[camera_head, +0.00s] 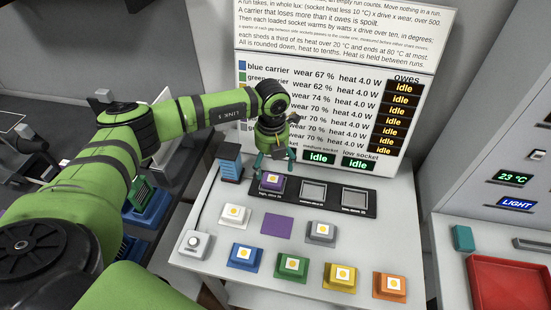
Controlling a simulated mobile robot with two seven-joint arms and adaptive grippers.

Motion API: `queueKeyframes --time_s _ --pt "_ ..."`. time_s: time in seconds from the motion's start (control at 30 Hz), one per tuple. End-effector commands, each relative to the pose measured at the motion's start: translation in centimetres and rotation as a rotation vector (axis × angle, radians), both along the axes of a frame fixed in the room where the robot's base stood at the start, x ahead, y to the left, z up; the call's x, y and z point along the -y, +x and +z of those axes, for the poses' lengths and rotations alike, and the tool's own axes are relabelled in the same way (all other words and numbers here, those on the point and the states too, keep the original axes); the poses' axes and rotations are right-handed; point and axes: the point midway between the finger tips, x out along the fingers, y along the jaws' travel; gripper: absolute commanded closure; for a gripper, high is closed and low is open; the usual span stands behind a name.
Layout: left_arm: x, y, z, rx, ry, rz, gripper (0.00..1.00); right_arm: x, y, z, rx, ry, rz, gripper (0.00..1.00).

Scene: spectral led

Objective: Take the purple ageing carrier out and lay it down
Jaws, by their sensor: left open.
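The purple carrier (271,182) sits in the leftmost socket of the black socket strip (332,196). It has a white top with a yellow dot. My left gripper (275,161) points down just behind and above the carrier, with its fingers apart and nothing seen between them. Whether a fingertip touches the carrier cannot be told. A flat purple pad (277,225) lies bare on the white table in front of the strip. My right gripper is not in view.
The other two sockets are empty. White (234,217), grey (321,233), blue (243,256), green (291,267), yellow (341,278) and orange (390,286) carriers stand in front. A knob box (194,243) is at left. A board (335,100) rises behind. A red tray (508,285) lies right.

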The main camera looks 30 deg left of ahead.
Motion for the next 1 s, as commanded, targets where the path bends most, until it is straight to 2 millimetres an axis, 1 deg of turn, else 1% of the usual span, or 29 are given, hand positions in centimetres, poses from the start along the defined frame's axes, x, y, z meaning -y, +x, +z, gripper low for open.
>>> queueKeyframes --time_s 0.1,0.3,0.4,0.53,0.77,0.8,0.87,0.9,0.93,0.97,1.0 --pt "0.1 -0.1 -1.5 -0.004 0.0 -0.001 0.16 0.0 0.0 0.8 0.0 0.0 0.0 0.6" --pt "0.2 -0.1 -4.5 -0.003 -0.003 -0.003 0.16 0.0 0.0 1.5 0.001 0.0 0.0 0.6" --pt "0.2 0.0 -5.4 -0.001 -0.004 -0.004 0.16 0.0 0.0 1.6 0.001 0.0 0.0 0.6" --pt "0.2 0.0 -6.1 0.0 -0.004 -0.005 0.16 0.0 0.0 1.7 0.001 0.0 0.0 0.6" --pt "0.2 0.0 -6.3 0.0 -0.005 -0.005 0.16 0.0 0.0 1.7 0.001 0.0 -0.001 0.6" --pt "0.2 0.0 -6.3 0.0 -0.005 -0.005 0.24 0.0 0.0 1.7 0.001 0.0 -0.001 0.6" --pt "0.2 0.0 -6.2 0.0 -0.005 -0.005 0.48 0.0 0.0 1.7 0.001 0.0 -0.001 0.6" --pt "0.2 0.0 -6.2 0.0 -0.005 -0.005 0.64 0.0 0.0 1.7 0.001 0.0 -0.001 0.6" --pt "0.2 0.0 -6.2 0.0 -0.005 -0.005 0.76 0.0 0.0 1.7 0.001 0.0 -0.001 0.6" --pt "0.2 0.0 -6.2 0.0 -0.005 -0.005 0.83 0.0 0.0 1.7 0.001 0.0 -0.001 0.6" --pt "0.2 0.0 -6.2 0.0 -0.005 -0.005 0.83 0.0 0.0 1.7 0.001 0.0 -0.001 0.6"
